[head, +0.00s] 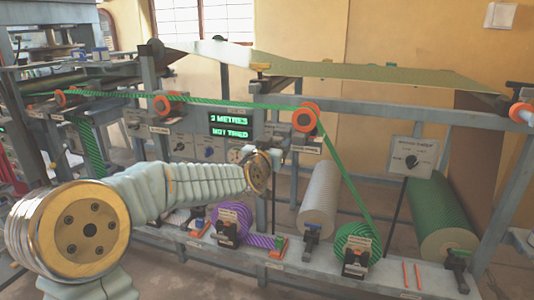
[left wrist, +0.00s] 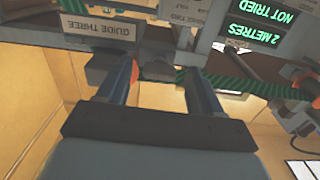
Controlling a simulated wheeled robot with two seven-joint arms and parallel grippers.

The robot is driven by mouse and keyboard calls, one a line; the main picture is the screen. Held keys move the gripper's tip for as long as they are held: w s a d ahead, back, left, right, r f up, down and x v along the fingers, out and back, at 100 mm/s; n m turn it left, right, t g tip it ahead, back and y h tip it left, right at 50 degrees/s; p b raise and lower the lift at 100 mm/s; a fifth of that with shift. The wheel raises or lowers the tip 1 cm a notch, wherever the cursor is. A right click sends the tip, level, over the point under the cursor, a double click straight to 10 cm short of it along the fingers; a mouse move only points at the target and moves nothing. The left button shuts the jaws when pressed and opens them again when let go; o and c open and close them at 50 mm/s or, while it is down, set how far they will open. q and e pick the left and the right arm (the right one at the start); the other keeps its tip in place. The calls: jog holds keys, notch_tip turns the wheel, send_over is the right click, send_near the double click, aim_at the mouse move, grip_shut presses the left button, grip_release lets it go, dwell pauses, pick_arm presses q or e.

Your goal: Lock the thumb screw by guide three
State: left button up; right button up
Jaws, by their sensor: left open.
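Guide three is the orange roller (head: 305,117) on the upper rail in the head view, with green ribbon running over it. Its label plate, reading GUIDE THREE upside down (left wrist: 88,36), shows in the left wrist view. A dark grey knob (left wrist: 158,69), which looks like the thumb screw, sits beside that plate. My left gripper (left wrist: 160,86) is open, its fingertips on either side of the knob. Whether they touch it I cannot tell. In the head view my left gripper (head: 278,155) is small and partly hidden by my wrist, just below and left of guide three.
A display (head: 230,124) reads 2 METRES, NOT TRIED. Green ribbon (head: 350,180) slants down from guide three to a green reel (head: 358,240). A purple reel (head: 231,222) and a white roll (head: 319,198) stand below. The steel upper rail (head: 400,120) runs close by.

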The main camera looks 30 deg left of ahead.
pick_arm(q)
jog(key=v, duration=1.3)
jog(key=shift+b, duration=0.4)
jog(key=shift+a+f, duration=0.1)
